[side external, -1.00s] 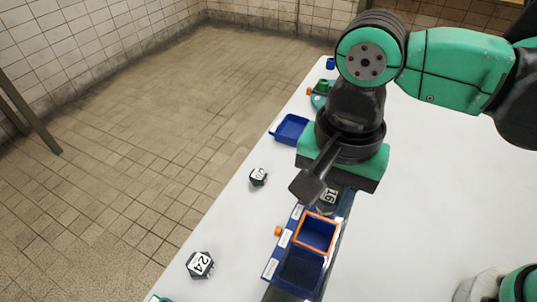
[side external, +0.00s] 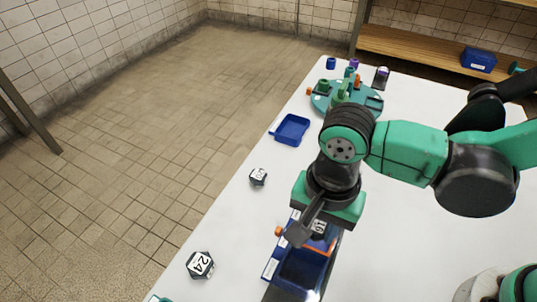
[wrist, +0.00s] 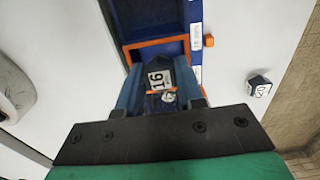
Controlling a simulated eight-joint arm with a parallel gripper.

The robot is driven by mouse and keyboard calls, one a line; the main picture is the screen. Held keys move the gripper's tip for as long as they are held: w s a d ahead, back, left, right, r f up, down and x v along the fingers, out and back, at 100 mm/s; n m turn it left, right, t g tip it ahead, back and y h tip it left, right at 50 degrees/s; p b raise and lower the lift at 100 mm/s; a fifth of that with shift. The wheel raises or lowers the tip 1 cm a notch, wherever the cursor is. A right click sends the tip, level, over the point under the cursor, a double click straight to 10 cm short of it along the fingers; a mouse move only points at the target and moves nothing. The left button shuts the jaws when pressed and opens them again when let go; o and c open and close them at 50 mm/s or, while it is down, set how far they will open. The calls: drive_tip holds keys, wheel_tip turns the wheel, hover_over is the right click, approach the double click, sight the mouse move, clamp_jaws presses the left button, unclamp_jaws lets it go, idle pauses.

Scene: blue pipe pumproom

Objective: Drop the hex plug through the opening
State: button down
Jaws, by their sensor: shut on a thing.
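The hex plug (wrist: 157,77), dark with a white "16" label, sits between the fingers of my gripper (wrist: 160,92) in the wrist view. My gripper is shut on it. In the side view my gripper (side external: 318,230) is over the blue bin row, and only the plug's label (side external: 320,226) shows. The orange-rimmed opening (wrist: 129,49) lies just ahead of and beneath the plug in the wrist view. In the side view my gripper hides most of the orange rim (side external: 331,247). I cannot tell the plug's exact height above the rim.
An open blue compartment (side external: 300,270) adjoins the opening. Hex pieces marked 24 (side external: 200,264) and 20 (side external: 258,176) lie on the white table. A blue tray (side external: 291,129) and a round green stand (side external: 368,99) with several small parts are farther back.

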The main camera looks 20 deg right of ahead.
idle(0.4)
drive_tip(key=shift+c, duration=2.4)
unclamp_jaws()
drive_tip(key=shift+r, duration=3.5)
drive_tip(key=w+d+n+t, duration=0.2)
drive_tip(key=d+n+t, duration=0.1)
drive_tip(key=d, duration=0.7)
drive_tip(key=w+d+r+n+t, duration=0.1)
drive_tip(key=w+d+n+t, duration=0.2)
drive_tip(key=d+n, duration=0.3)
drive_tip(key=d+t, duration=0.1)
drive_tip(key=d, duration=0.3)
drive_tip(key=shift+w+r, duration=0.15)
drive_tip(key=shift+r, duration=0.15)
